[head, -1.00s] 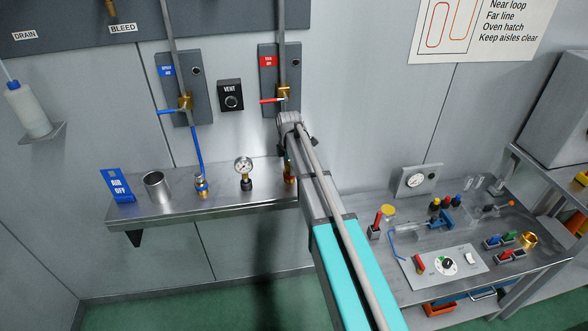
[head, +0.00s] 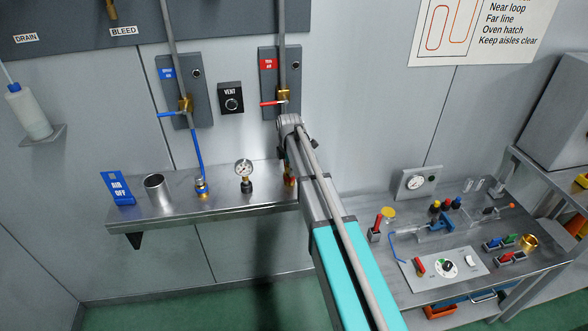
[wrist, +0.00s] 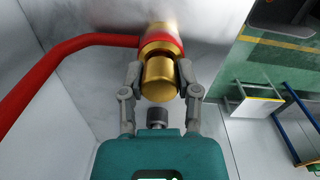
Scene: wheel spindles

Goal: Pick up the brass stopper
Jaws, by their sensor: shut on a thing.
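The brass stopper (wrist: 159,80) is a rounded gold-coloured plug in the middle of the wrist view. My gripper (wrist: 160,72) is shut on it, with one finger on each side. Just beyond the stopper is a brass fitting with a red band (wrist: 160,42), and a thick red hose (wrist: 75,43) runs from it to the left. The stopper is in line with this fitting and looks to be against it; I cannot tell whether it is still seated. In the head view my arm hides most of the gripper at the right end of the wall shelf (head: 225,200).
On the shelf stand a blue "AIR OFF" sign (head: 117,187), a metal cup (head: 157,190), a blue-hosed brass fitting (head: 201,188) and a gauge (head: 245,173). A red-handled valve (head: 283,97) is on the wall above. A cluttered bench (head: 400,270) stands right.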

